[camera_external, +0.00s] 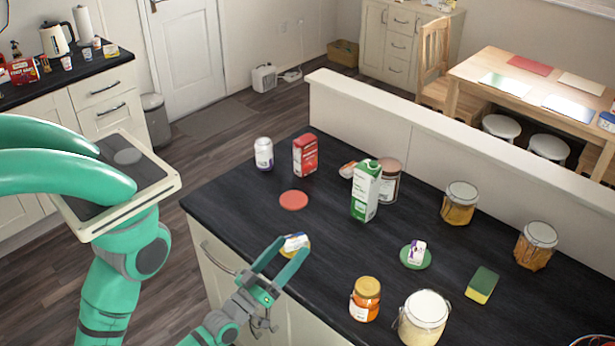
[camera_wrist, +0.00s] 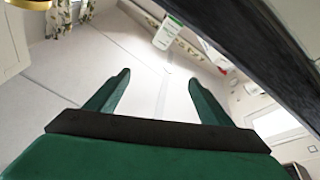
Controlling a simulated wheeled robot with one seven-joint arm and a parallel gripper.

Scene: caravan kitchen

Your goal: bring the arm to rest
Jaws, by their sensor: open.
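My gripper (camera_external: 294,245) is in front of the near edge of the dark counter (camera_external: 330,270) in the external view. Its two green fingers are spread apart and point up and to the right. A small white and blue tub on a yellow disc (camera_external: 304,254) shows behind and between the fingers; I cannot tell the gap in depth. In the wrist view my gripper (camera_wrist: 159,77) is open with nothing between the fingers. That view looks at pale wall or ceiling surfaces, with the dark counter edge (camera_wrist: 265,60) at upper right.
The counter holds a green and white carton (camera_external: 365,192), a red box (camera_external: 305,155), a can (camera_external: 264,154), an orange jar (camera_external: 365,299), a white-lidded jar (camera_external: 424,318), a sponge (camera_external: 482,285) and a red disc (camera_external: 293,200). A low wall (camera_external: 420,140) runs behind.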

